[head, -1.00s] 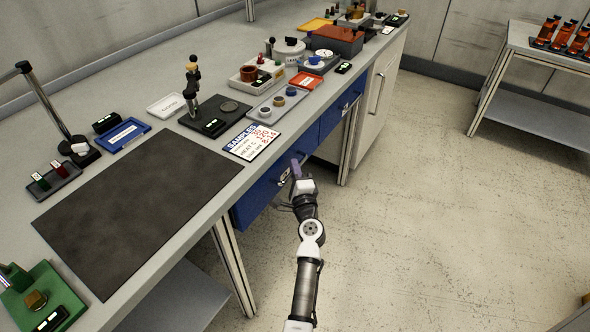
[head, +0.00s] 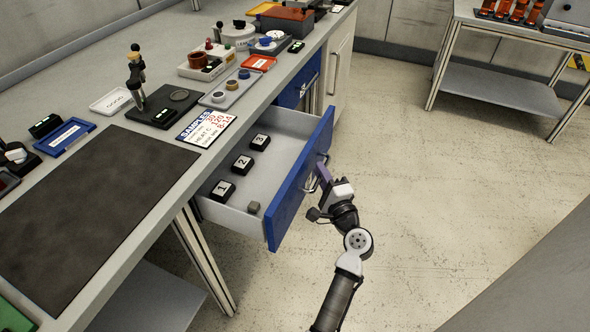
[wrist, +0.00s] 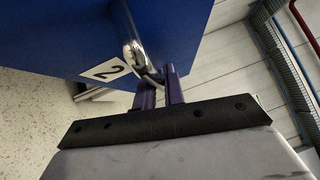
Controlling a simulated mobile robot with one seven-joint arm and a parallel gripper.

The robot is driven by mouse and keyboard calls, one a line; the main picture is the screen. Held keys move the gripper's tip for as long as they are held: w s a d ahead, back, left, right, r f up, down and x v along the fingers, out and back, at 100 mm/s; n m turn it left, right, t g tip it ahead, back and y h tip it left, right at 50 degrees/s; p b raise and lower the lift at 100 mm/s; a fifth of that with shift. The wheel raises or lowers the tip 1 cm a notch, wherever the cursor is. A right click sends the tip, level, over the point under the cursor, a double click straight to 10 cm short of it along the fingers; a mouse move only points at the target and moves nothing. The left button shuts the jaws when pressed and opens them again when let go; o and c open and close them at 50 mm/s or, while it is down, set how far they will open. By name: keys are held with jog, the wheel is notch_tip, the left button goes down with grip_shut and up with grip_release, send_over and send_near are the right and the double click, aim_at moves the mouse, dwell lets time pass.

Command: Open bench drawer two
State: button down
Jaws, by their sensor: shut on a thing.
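The bench drawer two (head: 290,196) has a blue front and stands pulled well out from the bench in the head view. Inside its grey tray are black blocks marked 1 (head: 222,190), 2 (head: 242,164) and 3 (head: 260,142), and a small grey-green cube (head: 253,207). In the wrist view the blue front (wrist: 85,35) bears a white label "2" (wrist: 106,71) and a metal handle (wrist: 133,45). My gripper (wrist: 160,88) is shut on this handle with its purple fingers; it also shows at the outer face of the drawer in the head view (head: 321,172).
A second blue drawer front (head: 299,84) is shut farther along the bench. The bench top (head: 60,110) holds a dark mat, a sample sign and trays.

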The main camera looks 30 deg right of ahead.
jog(key=s+d+b, duration=0.1)
jog(key=s+d, duration=0.4)
jog(key=s, duration=0.1)
jog(key=shift+s, duration=0.3)
jog(key=c, duration=1.5)
grip_release()
jog(key=s+a+f+b, duration=0.1)
jog(key=s+f+b, duration=0.1)
jog(key=s, duration=1.1)
jog(key=shift+s+a, duration=0.25)
jog(key=shift+a, duration=0.1)
